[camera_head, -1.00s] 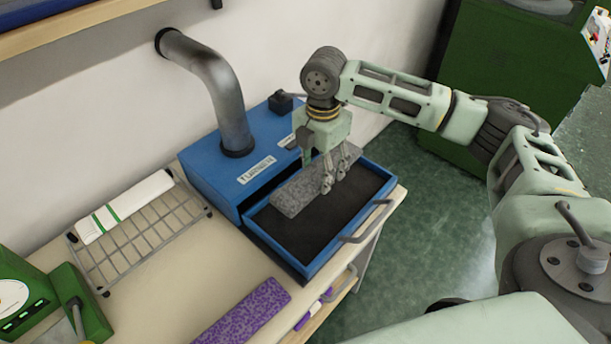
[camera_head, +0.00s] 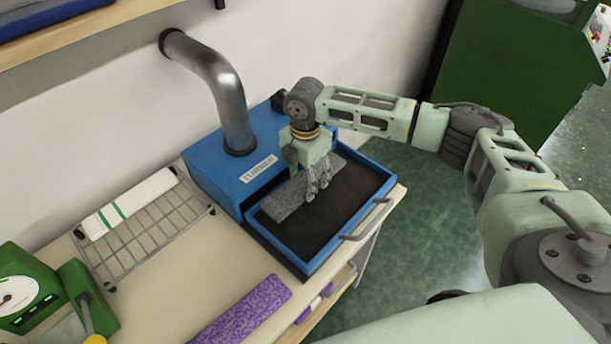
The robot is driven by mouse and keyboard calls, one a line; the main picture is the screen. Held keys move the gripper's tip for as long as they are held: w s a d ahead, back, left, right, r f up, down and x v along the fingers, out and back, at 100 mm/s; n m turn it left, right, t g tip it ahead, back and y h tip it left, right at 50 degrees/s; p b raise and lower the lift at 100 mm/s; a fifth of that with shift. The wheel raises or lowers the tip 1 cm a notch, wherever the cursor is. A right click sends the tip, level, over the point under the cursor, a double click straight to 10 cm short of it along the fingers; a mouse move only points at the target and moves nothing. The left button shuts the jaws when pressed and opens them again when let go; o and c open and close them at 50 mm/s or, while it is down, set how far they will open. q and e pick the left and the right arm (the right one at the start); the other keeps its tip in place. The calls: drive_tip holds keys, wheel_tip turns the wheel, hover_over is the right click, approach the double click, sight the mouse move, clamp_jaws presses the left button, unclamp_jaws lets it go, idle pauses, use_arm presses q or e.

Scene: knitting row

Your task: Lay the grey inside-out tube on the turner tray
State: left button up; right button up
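The grey speckled tube (camera_head: 287,205) is over the back left part of the dark-floored turner tray (camera_head: 310,268), lengthwise along it. It is low, but I cannot tell whether it rests on the tray floor or hangs just above it. The tray is pulled out from the blue turner box (camera_head: 213,170). My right gripper (camera_head: 317,193) points down and its fingers appear shut on the grey tube near its middle. The gripper and wrist hide part of the tube. My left gripper is out of view.
A wire rack (camera_head: 150,240) with a white, green-striped tube (camera_head: 130,203) stands to the left. A purple speckled tube (camera_head: 240,312) lies at the table's front. A green machine (camera_head: 35,290) is at lower left. The tray's right side is clear.

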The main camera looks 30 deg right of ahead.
sight(305, 181)
drive_tip(key=shift+f, duration=0.6)
drive_tip(key=o, duration=0.6)
wheel_tip(305, 181, up, 13)
drive_tip(key=b, duration=0.2)
drive_tip(key=shift+r+b, duration=0.15)
drive_tip(key=shift+b, duration=0.2)
